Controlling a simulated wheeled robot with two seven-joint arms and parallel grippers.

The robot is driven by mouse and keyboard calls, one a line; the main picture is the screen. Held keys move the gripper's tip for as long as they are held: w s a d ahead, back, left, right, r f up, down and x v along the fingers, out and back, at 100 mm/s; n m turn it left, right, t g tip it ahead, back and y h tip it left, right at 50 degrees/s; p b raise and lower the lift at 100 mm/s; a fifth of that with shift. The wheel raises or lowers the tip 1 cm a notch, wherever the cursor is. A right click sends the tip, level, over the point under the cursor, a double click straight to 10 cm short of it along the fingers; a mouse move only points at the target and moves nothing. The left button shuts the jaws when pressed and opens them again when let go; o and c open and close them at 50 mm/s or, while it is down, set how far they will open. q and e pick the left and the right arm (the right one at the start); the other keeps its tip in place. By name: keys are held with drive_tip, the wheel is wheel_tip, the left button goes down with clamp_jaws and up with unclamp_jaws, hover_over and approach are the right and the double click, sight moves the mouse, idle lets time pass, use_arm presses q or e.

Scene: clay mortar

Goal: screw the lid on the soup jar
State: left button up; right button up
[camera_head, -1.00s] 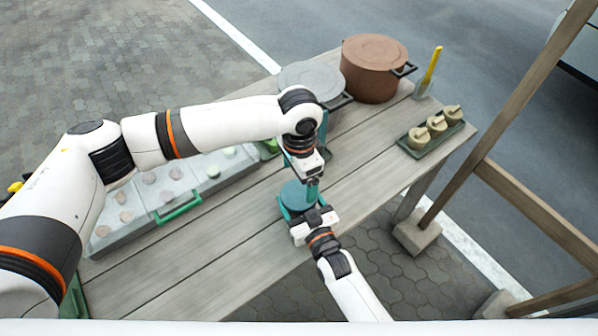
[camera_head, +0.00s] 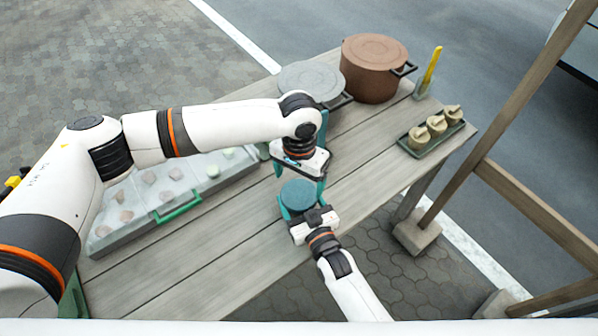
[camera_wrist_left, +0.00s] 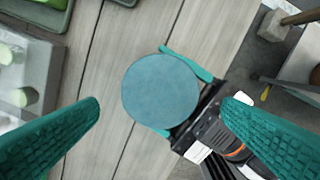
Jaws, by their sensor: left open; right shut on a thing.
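The round teal lid (camera_head: 297,195) lies flat near the table's front edge, and it also shows from above in the left wrist view (camera_wrist_left: 160,90). The jar under it is hidden, so I cannot tell how tightly the lid sits. My right gripper (camera_head: 299,211) is shut around the thing at the lid's level or just below. Its teal fingers show on both sides of the lid in the left wrist view. My left gripper (camera_head: 298,184) is open and empty above the lid, pointing down, its fingers spread wide to either side.
A grey-lidded pot (camera_head: 311,80) and a brown pot (camera_head: 373,68) stand at the back. A yellow-handled tool (camera_head: 432,70) is beside them. A green tray (camera_head: 437,141) holds three small pots at right. A long grey tray (camera_head: 150,210) with several pieces lies left. Bare planks surround the lid.

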sight(299, 194)
use_arm(q)
wheel_tip(299, 194, down, 6)
drive_tip(key=shift+f, duration=0.25)
drive_tip(key=shift+c, duration=0.6)
drive_tip(key=c, duration=0.6)
drive_tip(key=o, duration=1)
drive_tip(key=shift+r, duration=0.1)
wheel_tip(299, 194, up, 4)
drive_tip(key=shift+r, duration=0.2)
drive_tip(key=shift+c, duration=0.3)
